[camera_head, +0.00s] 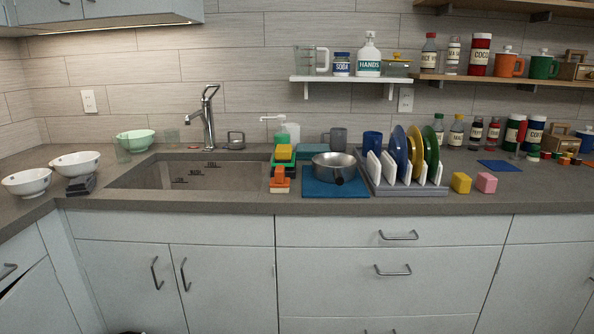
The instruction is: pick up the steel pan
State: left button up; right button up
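The steel pan (335,167) is a round, shiny metal pan. It sits upright on a blue mat (322,191) on the counter, right of the sink. A short dark part, perhaps its handle, shows at its front. The pan appears empty from this angle. Neither of my grippers shows in the head view.
A dish rack (402,187) with colored plates stands just right of the pan. Sponges (280,180) stand close on its left, a grey mug (338,138) and a blue cup (372,141) behind. The sink (150,175) lies left. The counter's front edge is clear before the mat.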

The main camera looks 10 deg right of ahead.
aim_at(336, 172)
jog(key=u, duration=0.35)
jog(key=i, duration=0.85)
jog(key=z, duration=0.1)
